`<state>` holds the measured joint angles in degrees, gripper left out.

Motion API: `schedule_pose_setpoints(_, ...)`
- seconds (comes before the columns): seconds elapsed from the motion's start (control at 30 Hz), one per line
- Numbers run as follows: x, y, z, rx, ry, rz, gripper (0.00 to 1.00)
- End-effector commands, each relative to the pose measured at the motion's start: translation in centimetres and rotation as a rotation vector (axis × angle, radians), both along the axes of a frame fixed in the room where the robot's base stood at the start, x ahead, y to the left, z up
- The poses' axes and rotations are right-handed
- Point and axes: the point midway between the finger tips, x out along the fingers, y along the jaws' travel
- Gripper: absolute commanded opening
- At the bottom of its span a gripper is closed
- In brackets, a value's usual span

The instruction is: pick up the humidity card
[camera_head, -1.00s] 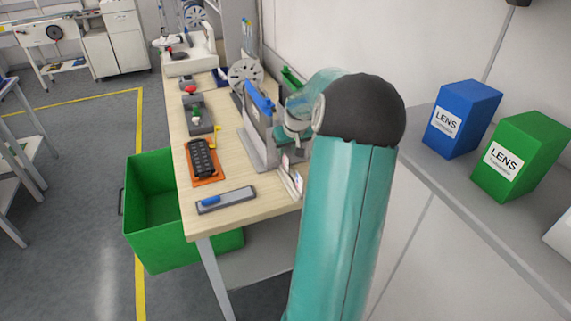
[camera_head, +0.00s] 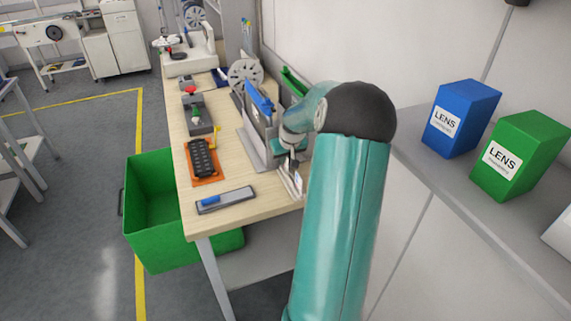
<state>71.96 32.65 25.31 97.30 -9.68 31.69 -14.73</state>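A small white holder with pale cards (camera_head: 293,182) stands at the table's front right edge, beside my arm. One of these may be the humidity card, but they are too small to tell apart. My gripper (camera_head: 291,160) points down just above and behind this holder. Its fingers are tiny and partly merged with the cards, so I cannot see whether they are open or shut, or touch a card. My teal arm hides the area to the right of the holder.
The wooden table (camera_head: 240,212) carries a grey tray with a blue item (camera_head: 225,199), a black part on an orange mat (camera_head: 203,160), an upright grey stand (camera_head: 256,133) and reels. A green crate (camera_head: 150,190) stands left. Blue (camera_head: 460,117) and green (camera_head: 521,155) LENS boxes sit on the right shelf.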

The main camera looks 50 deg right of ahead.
Motion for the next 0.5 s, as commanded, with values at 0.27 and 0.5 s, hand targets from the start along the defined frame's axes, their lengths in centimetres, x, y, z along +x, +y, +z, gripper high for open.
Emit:
schedule_pose_setpoints(0.27,0.0,0.0,0.1,0.0,0.0,0.0,0.0)
schedule_pose_setpoints(0.5,0.0,0.0,1.4,-0.002,0.0,0.0,0.0)
